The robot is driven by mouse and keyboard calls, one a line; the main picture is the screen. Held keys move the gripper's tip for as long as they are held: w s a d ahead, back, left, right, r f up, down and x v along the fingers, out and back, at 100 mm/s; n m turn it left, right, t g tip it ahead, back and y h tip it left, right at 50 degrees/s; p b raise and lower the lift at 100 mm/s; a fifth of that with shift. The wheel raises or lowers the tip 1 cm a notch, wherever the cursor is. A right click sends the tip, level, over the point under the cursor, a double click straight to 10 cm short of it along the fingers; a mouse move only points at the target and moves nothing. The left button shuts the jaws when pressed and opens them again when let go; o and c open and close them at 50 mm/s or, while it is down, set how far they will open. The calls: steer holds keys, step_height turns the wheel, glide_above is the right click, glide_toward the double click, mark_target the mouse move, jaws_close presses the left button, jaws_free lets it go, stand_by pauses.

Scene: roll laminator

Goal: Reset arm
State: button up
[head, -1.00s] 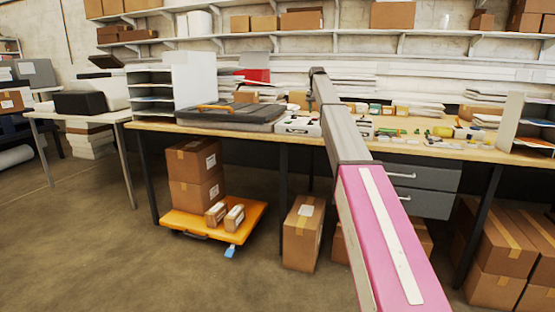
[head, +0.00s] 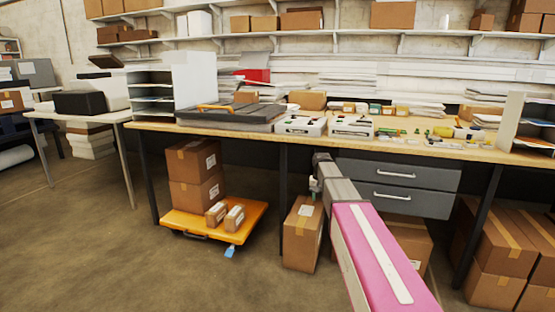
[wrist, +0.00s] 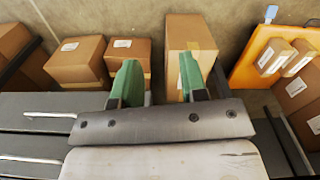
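My gripper (wrist: 158,82) shows in the wrist view as two green fingers standing apart with nothing between them. In the head view the end of my arm is in front of the workbench (head: 232,130), below its top edge, and my gripper (head: 315,188) is small and partly hidden there. Two white machines, which look like laminators, stand on the bench: one on the left (head: 300,126) and one on the right (head: 352,128). My gripper is apart from both.
Grey drawers (head: 395,185) hang under the bench, close behind my arm. A cardboard box (head: 302,235) stands on the floor below my gripper. An orange dolly (head: 180,220) with boxes is to the left. The floor at front left is clear.

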steer(key=s+f, duration=0.5)
steer(key=s, duration=0.5)
steer(key=s+f+n, duration=0.1)
steer(key=s+f, duration=0.4)
steer(key=s, duration=0.5)
steer(key=s+f, duration=0.5)
steer(key=s, duration=0.6)
steer(key=shift+n, duration=0.3)
